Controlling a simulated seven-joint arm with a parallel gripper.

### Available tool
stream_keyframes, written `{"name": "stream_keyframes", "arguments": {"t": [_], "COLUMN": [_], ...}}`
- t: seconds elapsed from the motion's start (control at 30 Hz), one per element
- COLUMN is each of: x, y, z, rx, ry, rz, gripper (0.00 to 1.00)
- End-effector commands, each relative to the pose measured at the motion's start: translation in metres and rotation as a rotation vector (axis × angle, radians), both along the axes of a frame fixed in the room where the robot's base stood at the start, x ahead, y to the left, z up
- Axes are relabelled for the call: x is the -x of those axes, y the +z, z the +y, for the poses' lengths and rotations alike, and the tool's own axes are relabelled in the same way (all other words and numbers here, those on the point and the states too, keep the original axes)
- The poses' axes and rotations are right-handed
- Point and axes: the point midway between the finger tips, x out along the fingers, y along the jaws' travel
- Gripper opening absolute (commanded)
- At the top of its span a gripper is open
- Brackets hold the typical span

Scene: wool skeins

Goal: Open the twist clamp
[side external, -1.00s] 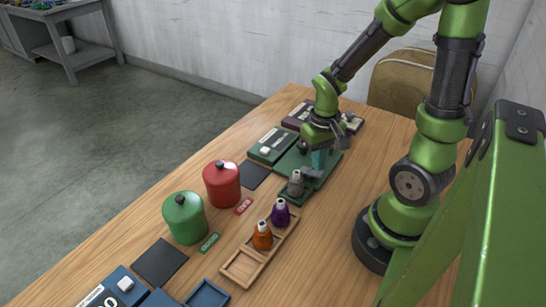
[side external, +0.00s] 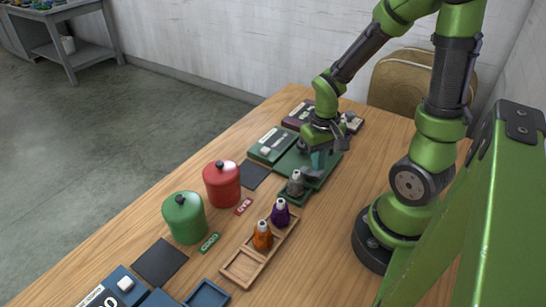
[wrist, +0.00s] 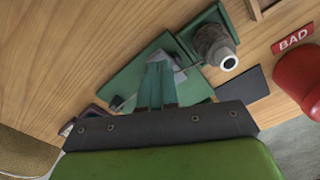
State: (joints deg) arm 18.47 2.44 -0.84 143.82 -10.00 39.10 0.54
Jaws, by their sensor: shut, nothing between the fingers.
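A green station with a flat plate (side external: 287,160) lies on the table, with a small green tray at its near end. A grey bottle-like skein (side external: 295,184) with a pale top stands in that tray; in the wrist view its round end (wrist: 229,62) faces me. A grey part, seemingly the twist clamp (wrist: 181,77), lies beside my fingertips, close to the skein; my fingers partly hide it. My gripper (wrist: 158,62) is shut with nothing held, its teal fingers low over the green plate. I cannot tell whether they touch the clamp.
Purple (side external: 280,211) and orange (side external: 262,236) skeins stand in a wooden rack. Red (side external: 222,184) and green (side external: 184,218) lidded canisters stand to the left, with a red BAD label (wrist: 293,40) near the red one. Bare table lies right of the rack.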

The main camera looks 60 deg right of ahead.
Motion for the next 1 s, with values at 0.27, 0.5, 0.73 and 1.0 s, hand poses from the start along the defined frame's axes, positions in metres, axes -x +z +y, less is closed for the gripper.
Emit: {"name": "stream_keyframes", "arguments": {"t": [0.27,0.5,0.73,1.0], "x": [0.0,0.0,0.0,0.0], "y": [-0.005,-0.008,-0.012,-0.016], "z": [0.0,0.0,0.0,0.0], "rx": [-0.001,-0.001,-0.001,-0.001], "ry": [0.0,0.0,0.0,-0.001], "rz": [0.002,0.002,0.002,0.002], "gripper": [0.0,0.0,0.0,0.0]}}
